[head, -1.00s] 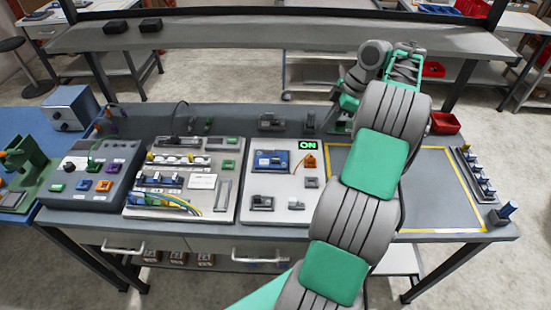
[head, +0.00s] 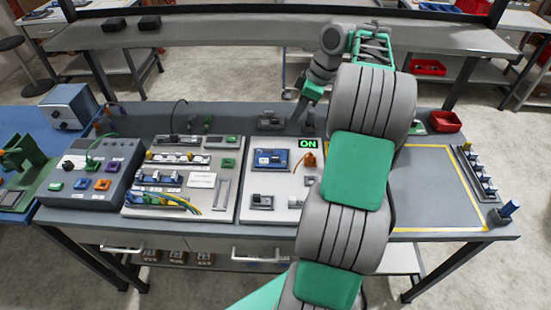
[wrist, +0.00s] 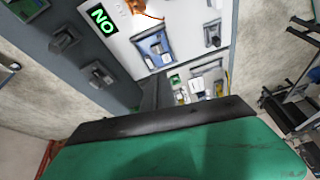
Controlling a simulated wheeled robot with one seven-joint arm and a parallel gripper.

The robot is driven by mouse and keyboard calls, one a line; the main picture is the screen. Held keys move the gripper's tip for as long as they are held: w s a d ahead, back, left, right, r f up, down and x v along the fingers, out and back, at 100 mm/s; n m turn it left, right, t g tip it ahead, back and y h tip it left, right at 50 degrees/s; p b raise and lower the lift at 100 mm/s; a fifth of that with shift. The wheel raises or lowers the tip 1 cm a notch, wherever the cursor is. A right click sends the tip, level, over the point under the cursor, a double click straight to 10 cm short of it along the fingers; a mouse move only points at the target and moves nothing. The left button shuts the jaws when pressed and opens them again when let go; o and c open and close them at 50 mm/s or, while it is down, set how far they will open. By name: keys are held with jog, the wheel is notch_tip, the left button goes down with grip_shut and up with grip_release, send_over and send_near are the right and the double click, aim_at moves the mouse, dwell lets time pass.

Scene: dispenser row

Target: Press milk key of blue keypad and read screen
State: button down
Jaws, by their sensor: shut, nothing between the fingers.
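No keypad here can be surely read as the milk one; key labels are too small. A blue module (head: 271,160) sits on the white panel, and it also shows in the wrist view (wrist: 154,50). A dark box (head: 92,172) with several coloured keys stands at the left end of the bench. A small screen (head: 307,143) on the white panel reads "ON" in green; it also shows in the wrist view (wrist: 102,20). My gripper (head: 299,111) is shut and empty, above the back of the bench behind the white panel, apart from the module.
A middle panel (head: 230,205) carries switches and cables. A yellow-outlined area (head: 430,190) on the right is bare. A red bin (head: 445,122) stands at the back right, and several small blocks line the right edge. My arm hides part of the bench.

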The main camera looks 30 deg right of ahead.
jog(key=s+a+r+m+h+b, duration=0.1)
jog(key=a+r+m+b, duration=0.2)
jog(key=a, duration=1.6)
jog(key=s+a+f+m+t+h, duration=0.1)
jog(key=s+a+f+m, duration=0.2)
jog(key=s, duration=0.3)
jog(key=s+a+f+m+t+h, duration=0.1)
jog(key=s+a+f+m, duration=0.2)
jog(key=s+a, duration=0.2)
jog(key=shift+s, duration=0.95)
